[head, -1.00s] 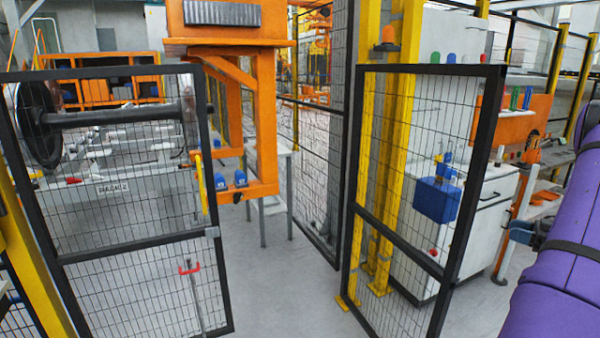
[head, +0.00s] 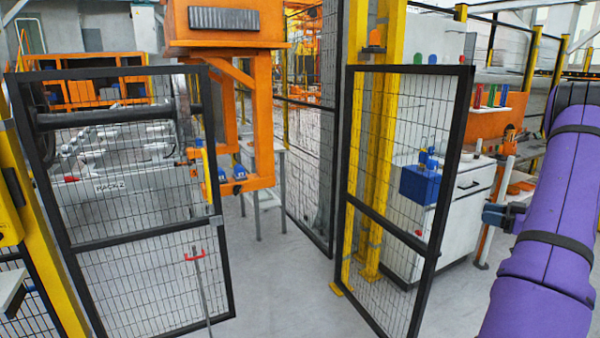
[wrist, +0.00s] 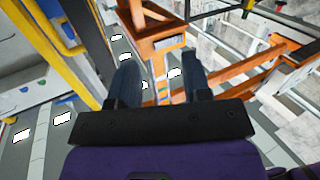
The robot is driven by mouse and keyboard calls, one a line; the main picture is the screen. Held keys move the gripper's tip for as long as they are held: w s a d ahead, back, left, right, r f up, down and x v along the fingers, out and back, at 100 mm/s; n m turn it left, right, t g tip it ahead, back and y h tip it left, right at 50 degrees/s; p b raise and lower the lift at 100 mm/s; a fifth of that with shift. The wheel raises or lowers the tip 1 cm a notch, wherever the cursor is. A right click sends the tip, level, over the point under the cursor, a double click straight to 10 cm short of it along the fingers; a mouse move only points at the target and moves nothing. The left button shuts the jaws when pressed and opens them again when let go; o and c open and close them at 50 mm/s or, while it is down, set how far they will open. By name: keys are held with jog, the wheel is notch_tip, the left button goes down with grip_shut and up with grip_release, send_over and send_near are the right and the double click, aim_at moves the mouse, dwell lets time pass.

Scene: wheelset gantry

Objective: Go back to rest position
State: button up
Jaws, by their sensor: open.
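My gripper (wrist: 160,82) shows in the wrist view with its two dark fingers apart and nothing between them. Beyond the fingers are an orange frame (wrist: 150,45) and grey floor with white patches.
An orange gantry structure (head: 225,110) hangs behind the left leaf. Yellow posts (head: 385,130), a blue box (head: 419,185) and a white cabinet (head: 470,205) stand behind the right leaf. An orange bench (head: 500,125) is near my arm. Floor in the gap is clear.

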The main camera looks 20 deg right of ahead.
jog(key=w+a+r+m+h, duration=0.1)
jog(key=w+a+r+h, duration=0.45)
jog(key=w+r, duration=0.4)
jog(key=w+a+r+m+h, duration=0.1)
jog(key=w+a+r+h, duration=0.4)
jog(key=w+r, duration=0.4)
jog(key=s+a+r+m+g+h, duration=0.1)
jog(key=a+r+m+g+h, duration=0.1)
jog(key=a+r, duration=0.6)
jog(key=s+a+r+m+g, duration=0.15)
jog(key=s+a, duration=0.25)
jog(key=a, duration=0.5)
jog(key=s+a+f+g+y, duration=0.2)
jog(key=s+a+f+g, duration=0.1)
jog(key=s+a, duration=1)
jog(key=s+a+f+g+y, duration=0.2)
jog(key=s+a+f+g, duration=0.2)
jog(key=s+a, duration=0.8)
jog(key=shift+s+a+m+y, duration=0.35)
jog(key=shift+w, duration=0.1)
